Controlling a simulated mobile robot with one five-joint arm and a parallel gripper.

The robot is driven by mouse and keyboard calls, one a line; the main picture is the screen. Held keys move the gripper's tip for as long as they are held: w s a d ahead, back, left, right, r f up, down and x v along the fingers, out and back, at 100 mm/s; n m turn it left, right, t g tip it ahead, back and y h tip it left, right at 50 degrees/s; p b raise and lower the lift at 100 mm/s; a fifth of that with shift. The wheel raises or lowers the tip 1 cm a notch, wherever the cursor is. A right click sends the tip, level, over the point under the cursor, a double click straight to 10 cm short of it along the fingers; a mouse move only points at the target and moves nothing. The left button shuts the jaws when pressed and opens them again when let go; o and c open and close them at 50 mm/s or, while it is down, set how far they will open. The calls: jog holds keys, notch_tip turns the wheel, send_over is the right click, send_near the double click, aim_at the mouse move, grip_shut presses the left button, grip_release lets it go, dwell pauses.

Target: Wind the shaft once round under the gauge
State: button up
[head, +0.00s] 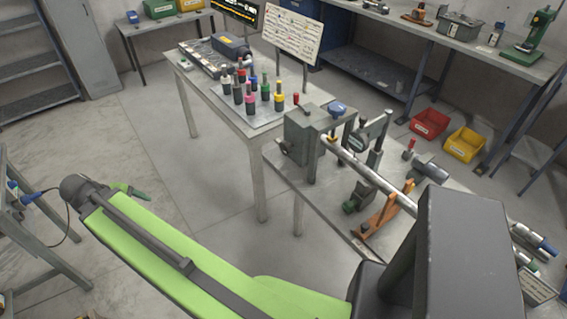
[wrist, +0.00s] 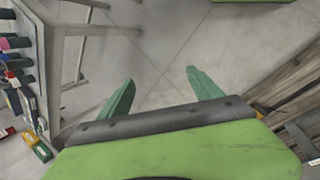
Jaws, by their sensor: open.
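The shaft (head: 372,178) is a long grey bar. It runs from a grey block-like headstock (head: 304,143) toward the lower right, over an orange stand (head: 381,211), and passes behind my dark arm housing. A dial gauge (head: 357,141) on a post stands beside the shaft near the headstock; its reading is too small to tell. My gripper (head: 134,191) is at the left in the head view, over open floor and well away from the shaft. In the wrist view my gripper (wrist: 160,76) shows two green fingers spread apart with only floor between them.
A table (head: 236,117) with several coloured-handled tools stands between my gripper and the back wall. A small table (head: 38,215) is at the left edge. Red (head: 429,123) and yellow (head: 466,143) bins sit on the floor at right. The left floor is mostly clear.

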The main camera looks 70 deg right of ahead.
jog(key=s+d+f+n+g+h+b, duration=0.1)
jog(key=s+d+f+h+b, duration=0.2)
jog(key=d+f, duration=0.45)
jog(key=n+g+h+b, duration=0.7)
jog(key=n+g+b, duration=0.1)
jog(key=b, duration=1.1)
send_near(282, 148)
jog(key=x, duration=1.1)
jog(key=shift+s, duration=0.2)
